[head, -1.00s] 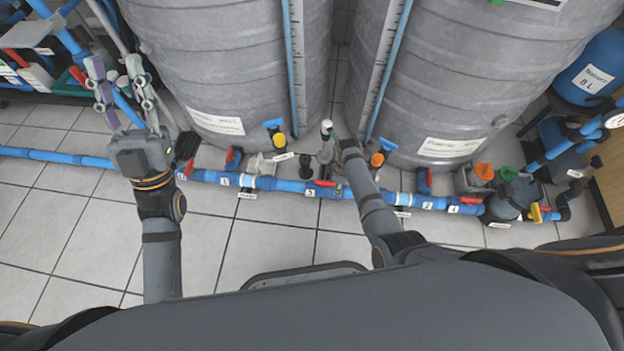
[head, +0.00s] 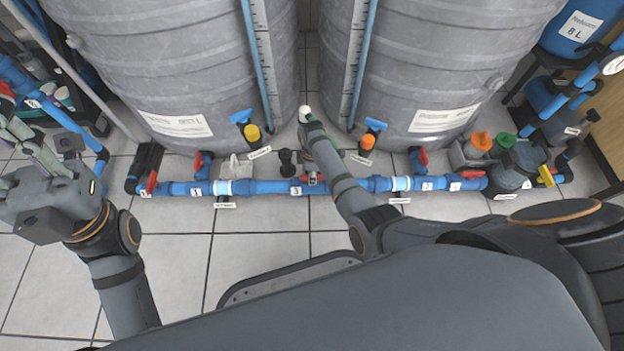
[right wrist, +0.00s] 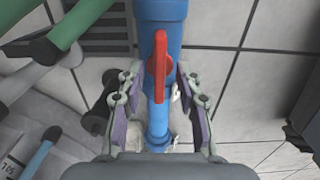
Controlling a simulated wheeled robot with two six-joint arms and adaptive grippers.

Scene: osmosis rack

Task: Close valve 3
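Valve 3 is the red handle (head: 300,179) beside the "3" label on the blue floor pipe (head: 262,187); my right arm partly covers it in the head view. In the right wrist view a red handle (right wrist: 161,52) lies lengthwise along the blue pipe. My right gripper (right wrist: 160,74) is open, with one finger on each side of the pipe and handle. A gap shows between the handle and both fingers. My left gripper (head: 28,142) is at the far left of the head view, away from valve 3, its fingers apart and empty.
Two large grey tanks (head: 180,60) stand behind the pipe. Other red-handled valves (head: 152,182) sit along it. Yellow (head: 252,133) and orange (head: 367,141) capped fittings stand behind it. A pump (head: 520,160) is at the right. Tiled floor (head: 180,265) in front is clear.

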